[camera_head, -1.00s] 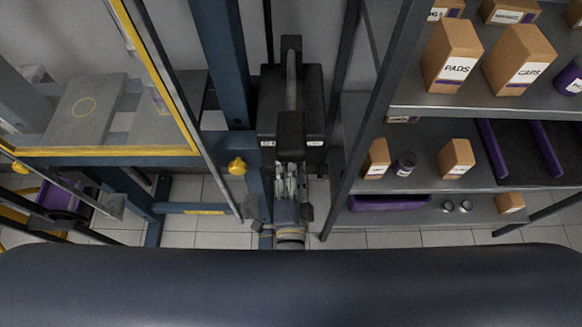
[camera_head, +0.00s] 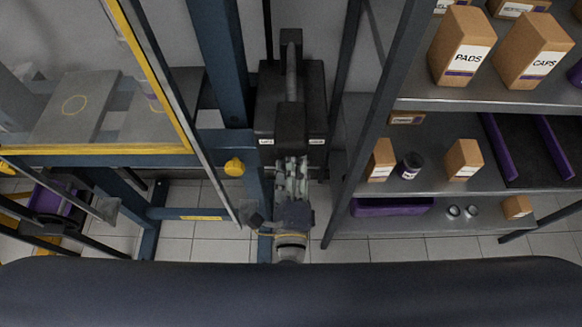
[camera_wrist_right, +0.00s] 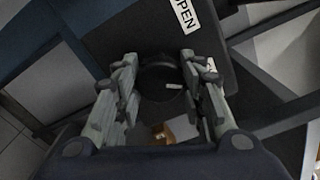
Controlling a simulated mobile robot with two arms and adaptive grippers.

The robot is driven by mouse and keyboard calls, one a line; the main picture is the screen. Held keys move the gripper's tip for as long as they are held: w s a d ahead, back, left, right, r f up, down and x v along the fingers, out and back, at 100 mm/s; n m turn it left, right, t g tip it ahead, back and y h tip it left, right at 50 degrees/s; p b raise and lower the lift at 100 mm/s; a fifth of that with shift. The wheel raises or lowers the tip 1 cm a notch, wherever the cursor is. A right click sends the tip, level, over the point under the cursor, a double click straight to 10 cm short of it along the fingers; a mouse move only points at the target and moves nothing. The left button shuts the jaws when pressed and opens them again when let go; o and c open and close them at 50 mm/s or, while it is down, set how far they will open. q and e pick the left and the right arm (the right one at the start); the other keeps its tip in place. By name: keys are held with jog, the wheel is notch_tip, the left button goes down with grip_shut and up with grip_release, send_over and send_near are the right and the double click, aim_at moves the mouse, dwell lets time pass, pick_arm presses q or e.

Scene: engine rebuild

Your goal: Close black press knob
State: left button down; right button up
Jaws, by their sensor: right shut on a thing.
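The black press knob (camera_head: 290,119) sticks out toward me from the black press box (camera_head: 262,105). In the right wrist view, the dark round knob (camera_wrist_right: 160,74) sits between the fingers, with a short white mark on its face. My right gripper (camera_head: 291,160) is at the knob, its fingers on both sides of it, shut on it. An "OPEN" label (camera_wrist_right: 186,14) shows above the knob in the wrist view. A second white label there is partly hidden by a finger. My left gripper is not in view.
A blue press frame with a yellow-edged guard (camera_head: 100,150) and a yellow knob (camera_head: 234,167) stands to the left. Grey shelves (camera_head: 480,104) with several boxes stand to the right, their post close to the black box. Tiled floor shows below.

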jog(key=shift+m, duration=0.3)
dwell(0.4)
jog(key=o, duration=1.1)
jog(key=s, duration=1.2)
